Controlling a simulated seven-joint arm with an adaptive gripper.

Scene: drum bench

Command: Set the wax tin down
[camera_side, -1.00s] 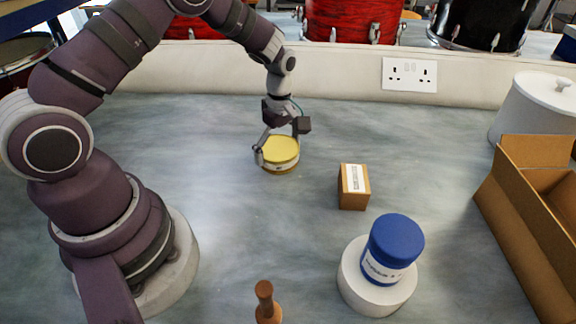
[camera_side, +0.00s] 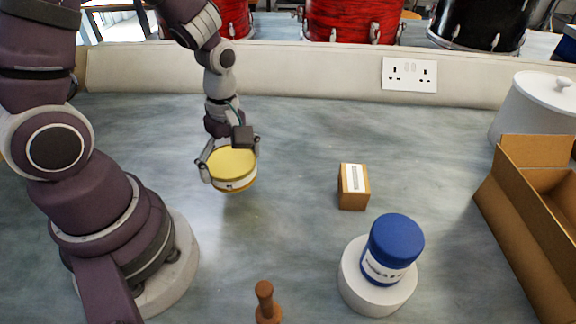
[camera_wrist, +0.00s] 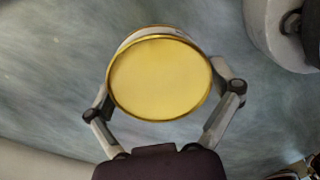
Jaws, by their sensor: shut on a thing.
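The wax tin (camera_side: 233,163) is a low round tin with a yellow lid and a pale label band. It also shows in the wrist view (camera_wrist: 160,78), where its lid faces the camera. My gripper (camera_side: 230,170) is shut on the tin, with one finger on each side of it. In the wrist view my gripper (camera_wrist: 163,92) spans the tin's two sides. In the side view the tin appears held above the bench (camera_side: 270,235), roughly level. The exact gap under it is hard to tell.
A small brown box (camera_side: 353,187) stands right of the tin. A blue-lidded jar (camera_side: 393,245) sits on a white round stand (camera_side: 372,296). A wooden-handled tool (camera_side: 265,300) is at the front. An open cardboard box (camera_side: 535,235) and white canister (camera_side: 535,108) are at right.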

